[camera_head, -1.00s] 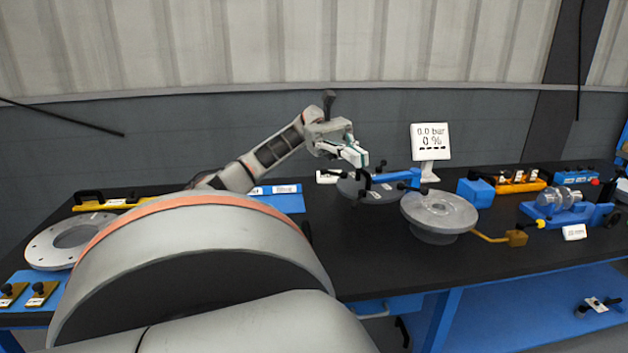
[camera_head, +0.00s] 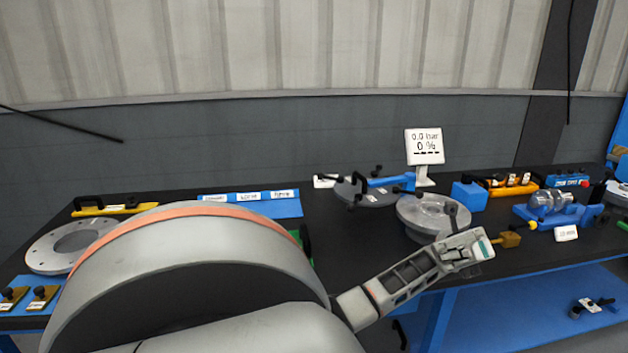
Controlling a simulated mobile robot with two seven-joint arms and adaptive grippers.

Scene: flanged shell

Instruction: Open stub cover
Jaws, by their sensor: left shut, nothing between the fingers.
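The stub cover, a dark grey disc (camera_head: 360,195) with black knobs, lies to the left of the flanged shell. A blue arm (camera_head: 390,182) runs from it toward the shell. The light grey flanged shell (camera_head: 422,211) stands on the bench, its top face partly in view and clear of the disc. My left gripper (camera_head: 480,250) is in front of the shell at its lower right, shut and empty. It appears apart from the cover; its fingertips are hard to make out. My right gripper is out of view.
A white display (camera_head: 424,147) stands behind the shell. A brass-coloured block (camera_head: 510,240), a blue block (camera_head: 470,195) and a blue fixture (camera_head: 552,208) are to the right. A blue labelled tray (camera_head: 270,206) and a grey ring (camera_head: 60,248) are at left.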

